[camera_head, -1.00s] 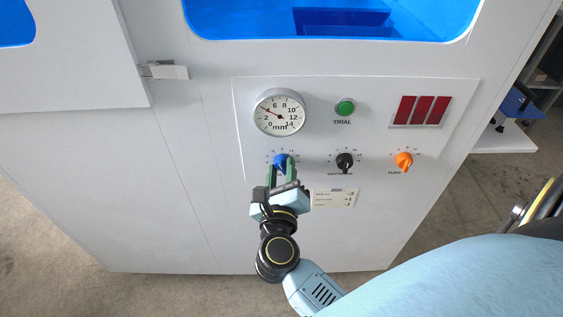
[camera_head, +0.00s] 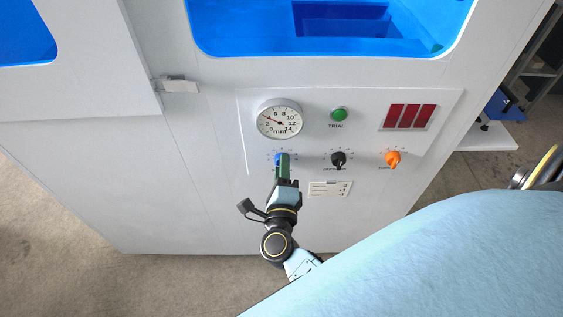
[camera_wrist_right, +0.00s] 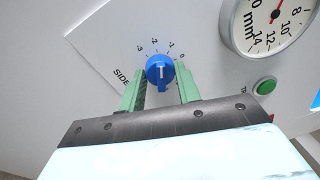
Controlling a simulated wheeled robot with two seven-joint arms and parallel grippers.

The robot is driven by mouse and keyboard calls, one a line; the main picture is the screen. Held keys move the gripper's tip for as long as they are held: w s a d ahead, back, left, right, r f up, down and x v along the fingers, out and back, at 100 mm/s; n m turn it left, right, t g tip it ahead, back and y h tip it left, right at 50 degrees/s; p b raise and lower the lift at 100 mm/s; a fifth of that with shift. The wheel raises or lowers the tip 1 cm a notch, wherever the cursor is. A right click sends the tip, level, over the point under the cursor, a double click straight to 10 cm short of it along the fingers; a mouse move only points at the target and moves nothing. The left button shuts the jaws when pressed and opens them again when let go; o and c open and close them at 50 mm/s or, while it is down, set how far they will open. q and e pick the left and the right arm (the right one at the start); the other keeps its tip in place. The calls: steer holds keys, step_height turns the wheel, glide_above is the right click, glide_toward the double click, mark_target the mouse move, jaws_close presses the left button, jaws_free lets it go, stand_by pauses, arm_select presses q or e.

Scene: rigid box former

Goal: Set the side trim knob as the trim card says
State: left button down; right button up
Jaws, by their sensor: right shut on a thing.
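The blue side trim knob (camera_head: 278,159) is at the left of the knob row on the white panel; in the right wrist view it (camera_wrist_right: 160,70) has a white pointer line and a scale marked -3 to 0. The line stands nearly upright there, its top towards the gap between -2 and -1. My right gripper (camera_head: 283,160) is shut on this knob, with green fingers on either side (camera_wrist_right: 163,80). The trim card (camera_head: 330,189) is below the middle knob; its writing is too small to read. My left gripper is not in view.
A black knob (camera_head: 338,159) and an orange knob (camera_head: 392,159) stand to the right in the same row. Above are a round mm gauge (camera_head: 280,122), a green TRIAL button (camera_head: 339,115) and a dark red display (camera_head: 409,117). A latch (camera_head: 178,86) projects at upper left.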

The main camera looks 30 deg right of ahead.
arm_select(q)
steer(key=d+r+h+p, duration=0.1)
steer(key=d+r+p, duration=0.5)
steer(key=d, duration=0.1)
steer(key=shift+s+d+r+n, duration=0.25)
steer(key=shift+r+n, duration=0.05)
arm_select(e)
steer(key=n, duration=0.9)
steer(key=shift+d+y, duration=0.1)
steer(key=shift+y, duration=0.3)
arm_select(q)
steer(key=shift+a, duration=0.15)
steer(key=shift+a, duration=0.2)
arm_select(e)
steer(key=o, duration=1)
steer(key=shift+s, duration=0.1)
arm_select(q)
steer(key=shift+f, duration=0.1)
arm_select(e)
steer(key=v, duration=1.3)
steer(key=shift+s+f, duration=0.1)
steer(key=shift+f, duration=0.15)
